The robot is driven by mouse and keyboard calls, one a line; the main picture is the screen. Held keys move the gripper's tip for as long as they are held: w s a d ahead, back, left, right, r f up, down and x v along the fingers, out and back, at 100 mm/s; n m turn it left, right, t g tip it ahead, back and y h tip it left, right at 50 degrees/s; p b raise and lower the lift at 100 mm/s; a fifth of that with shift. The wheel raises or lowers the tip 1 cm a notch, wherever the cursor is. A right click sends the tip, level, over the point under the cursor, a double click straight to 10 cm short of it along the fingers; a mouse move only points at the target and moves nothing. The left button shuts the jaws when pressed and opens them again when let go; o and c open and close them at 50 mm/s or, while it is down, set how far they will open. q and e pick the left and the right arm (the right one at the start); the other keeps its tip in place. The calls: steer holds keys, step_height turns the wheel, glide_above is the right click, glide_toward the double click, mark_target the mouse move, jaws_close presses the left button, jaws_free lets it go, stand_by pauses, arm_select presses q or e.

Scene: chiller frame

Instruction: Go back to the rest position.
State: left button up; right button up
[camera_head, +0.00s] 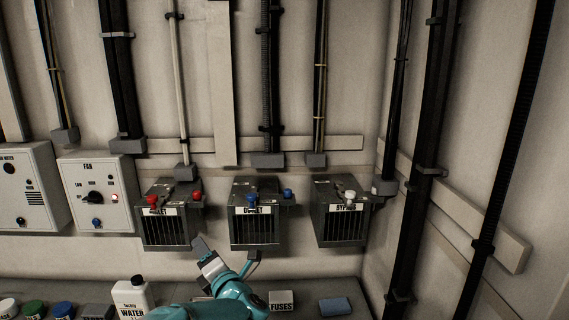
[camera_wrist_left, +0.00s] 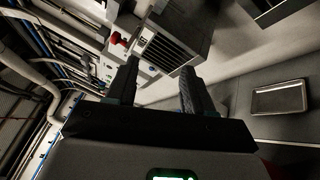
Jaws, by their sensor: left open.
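My left gripper (camera_head: 226,251) is teal and grey in the head view, raised in front of the wall just below and between two grey vented boxes. Its two dark fingers (camera_wrist_left: 158,85) stand apart in the left wrist view, with nothing between them. The left box (camera_head: 168,226), with red knobs and a partly hidden label, is up and left of the fingers. The middle box (camera_head: 255,228), with blue knobs, is up and right of them. My right gripper is in neither view.
A box labelled BYPASS (camera_head: 341,224) hangs further right. A FAN panel (camera_head: 97,190) is at the left. Below are a white bottle (camera_head: 131,298), a FUSES box (camera_head: 281,301) and a blue block (camera_head: 334,306). Dark pipes (camera_head: 420,160) run down the right corner. The wrist view shows a metal tray (camera_wrist_left: 279,97).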

arm_select(q)
step_height(320, 180, down, 14)
steer(key=m+h+b, duration=0.1)
steer(key=m+h, duration=0.4)
steer(key=m, duration=0.3)
steer(key=s+d+f+m+g+h, duration=0.1)
steer(key=s+f+m+g+h, duration=0.1)
steer(key=s+f+m, duration=0.2)
steer(key=s+d+f+m+g+h+b, duration=0.1)
steer(key=s+f+m+g+h, duration=0.1)
steer(key=s+f, duration=0.5)
steer(key=s+d+f+m+g+h+b, duration=0.1)
steer(key=s+f+m, duration=0.4)
steer(key=f, duration=0.6)
steer(key=shift+s+d+m+g+h, duration=0.15)
steer(key=shift+d+m+g+h, duration=0.2)
steer(key=shift+g+h, duration=0.45)
steer(key=s+d+f+m+g+h+b, duration=0.1)
steer(key=s+f+m+g, duration=0.3)
steer(key=s, duration=0.8)
steer(key=s+d+f+m+g+h+b, duration=0.1)
steer(key=s+d+f+m+g+h, duration=0.1)
steer(key=s, duration=1)
steer(key=shift+s+f+m+g, duration=0.15)
steer(key=shift+f+m+g, duration=0.75)
steer(key=shift+m+g, duration=0.2)
steer(key=shift+d, duration=0.1)
